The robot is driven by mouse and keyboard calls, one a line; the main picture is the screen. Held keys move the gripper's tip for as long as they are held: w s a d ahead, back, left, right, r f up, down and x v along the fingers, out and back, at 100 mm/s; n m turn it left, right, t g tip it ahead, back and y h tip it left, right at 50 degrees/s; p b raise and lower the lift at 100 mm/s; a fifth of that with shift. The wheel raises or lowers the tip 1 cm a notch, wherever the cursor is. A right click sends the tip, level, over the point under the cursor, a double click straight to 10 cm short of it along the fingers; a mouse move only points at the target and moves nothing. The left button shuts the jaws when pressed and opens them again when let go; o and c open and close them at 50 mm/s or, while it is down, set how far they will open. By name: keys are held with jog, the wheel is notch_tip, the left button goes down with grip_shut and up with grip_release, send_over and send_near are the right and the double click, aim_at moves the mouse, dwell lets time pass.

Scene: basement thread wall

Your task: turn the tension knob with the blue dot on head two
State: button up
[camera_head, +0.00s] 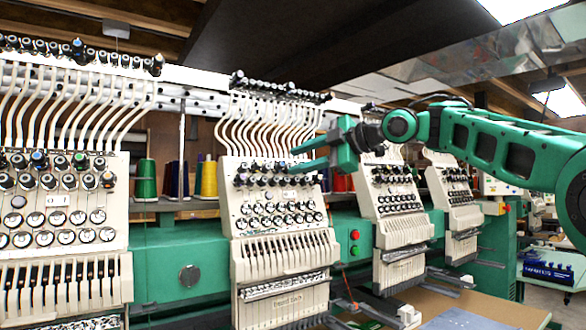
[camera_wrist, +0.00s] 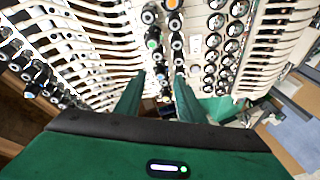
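Head two (camera_head: 275,215) is the cream sewing head in the middle of the head view, with rows of dark tension knobs (camera_head: 262,181) on its upper face. My gripper (camera_head: 292,159) reaches in from the right, its green fingers pointing left at the upper knob rows. In the wrist view my gripper (camera_wrist: 160,79) is open, fingers apart, with several small knobs (camera_wrist: 161,71) showing in the gap. Whether a finger touches a knob cannot be told. Knobs with green and orange caps (camera_wrist: 153,43) show just beyond. I cannot make out for sure which knob has the blue dot.
Another head (camera_head: 62,215) stands at the left, and further heads (camera_head: 397,205) stand to the right under my arm. White thread tubes (camera_head: 265,125) rise above the knobs of head two. Thread cones (camera_head: 208,178) stand behind. A tan table (camera_head: 500,307) is at the lower right.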

jog(key=v, duration=0.7)
jog(key=shift+d, duration=0.3)
